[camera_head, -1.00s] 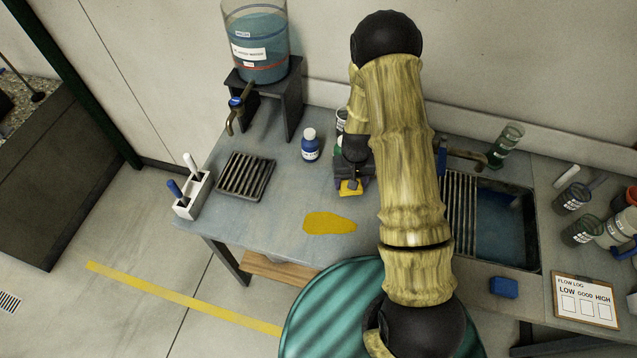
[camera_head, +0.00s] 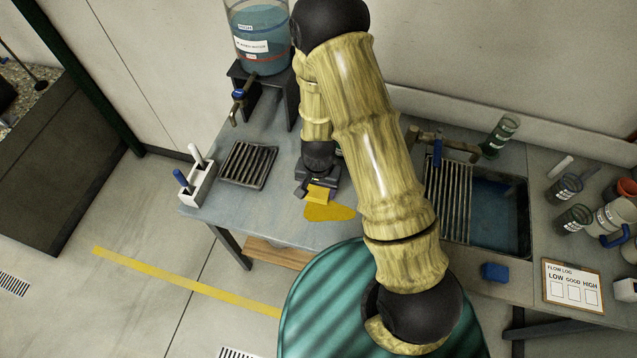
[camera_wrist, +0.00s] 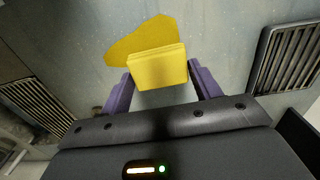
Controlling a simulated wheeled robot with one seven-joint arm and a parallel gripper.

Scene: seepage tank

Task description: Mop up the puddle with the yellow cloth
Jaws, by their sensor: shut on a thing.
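The yellow cloth (camera_wrist: 157,67) is a folded, block-like pad held between the fingers of my gripper (camera_wrist: 160,82) in the wrist view. In the head view my gripper (camera_head: 319,190) is low over the table, with the cloth (camera_head: 318,195) at its tip. The puddle (camera_head: 330,212) is a flat yellow-orange patch on the grey-blue table (camera_head: 225,200). It also shows in the wrist view (camera_wrist: 137,37), just beyond the cloth. The cloth overlaps the puddle's near-gripper edge in the pictures; I cannot tell whether it touches the surface.
A black drain rack (camera_head: 248,165) and a white holder (camera_head: 197,187) stand left of the puddle. The tank (camera_head: 259,40) on its dark stand (camera_head: 283,95) is behind. The sink (camera_head: 497,215), a blue sponge (camera_head: 494,271) and a flow-log board (camera_head: 572,288) are at right.

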